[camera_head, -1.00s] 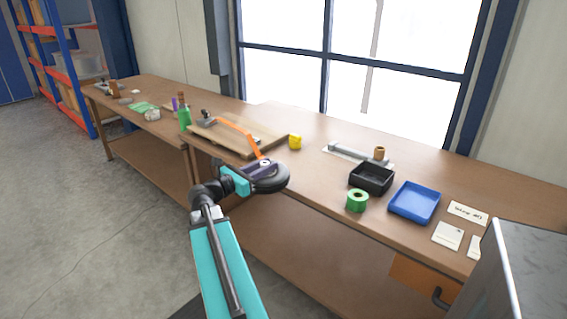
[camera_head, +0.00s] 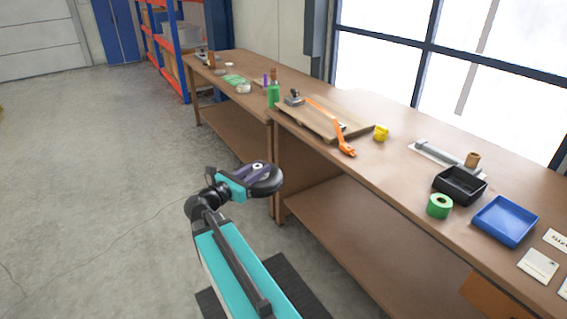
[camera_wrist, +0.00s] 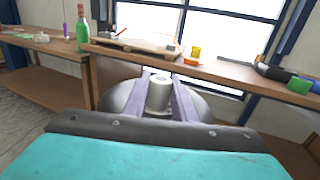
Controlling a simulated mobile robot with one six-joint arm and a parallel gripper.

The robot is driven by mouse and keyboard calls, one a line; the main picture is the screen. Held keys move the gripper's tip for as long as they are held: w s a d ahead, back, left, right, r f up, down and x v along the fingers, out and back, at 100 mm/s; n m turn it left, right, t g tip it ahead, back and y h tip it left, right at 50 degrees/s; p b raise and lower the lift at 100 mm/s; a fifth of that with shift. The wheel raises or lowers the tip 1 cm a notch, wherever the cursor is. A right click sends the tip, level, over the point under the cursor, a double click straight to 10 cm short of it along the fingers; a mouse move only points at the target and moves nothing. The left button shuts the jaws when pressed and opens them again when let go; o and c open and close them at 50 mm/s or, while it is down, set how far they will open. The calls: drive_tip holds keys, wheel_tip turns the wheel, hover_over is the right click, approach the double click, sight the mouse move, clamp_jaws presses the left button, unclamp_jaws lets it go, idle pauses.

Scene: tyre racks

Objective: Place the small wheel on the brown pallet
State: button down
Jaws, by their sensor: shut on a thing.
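My gripper (camera_head: 258,168) is shut on the small wheel (camera_head: 268,184), a dark round disc with a grey hub. It holds the wheel in the air in front of the bench, over the floor in the head view. In the wrist view the purple fingers (camera_wrist: 160,100) lie either side of the hub (camera_wrist: 158,92), and the dark wheel (camera_wrist: 203,108) spreads out beyond them. I cannot make out a brown pallet on the floor in either view.
A long brown workbench (camera_head: 390,190) runs along the right. Bare concrete floor (camera_head: 90,170) lies open on the left.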

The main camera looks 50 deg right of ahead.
drive_tip(key=w+a+f+n+t+y, duration=0.1)
drive_tip(key=w+a+f+n+t, duration=0.1)
drive_tip(key=a, duration=1.1)
drive_tip(key=w+a+f+n+t+y, duration=0.1)
drive_tip(key=w+a+f+n+t, duration=0.1)
drive_tip(key=a, duration=1)
drive_tip(key=w+a+f+n+t+y, duration=0.1)
drive_tip(key=w+a+t, duration=0.3)
drive_tip(key=a, duration=0.9)
drive_tip(key=shift+w+a+f+n+t+y, duration=0.2)
drive_tip(key=shift+a+f+n+t+y, duration=0.2)
drive_tip(key=shift+f+n+t, duration=0.4)
drive_tip(key=shift+s+r, duration=0.15)
drive_tip(key=shift+s, duration=0.05)
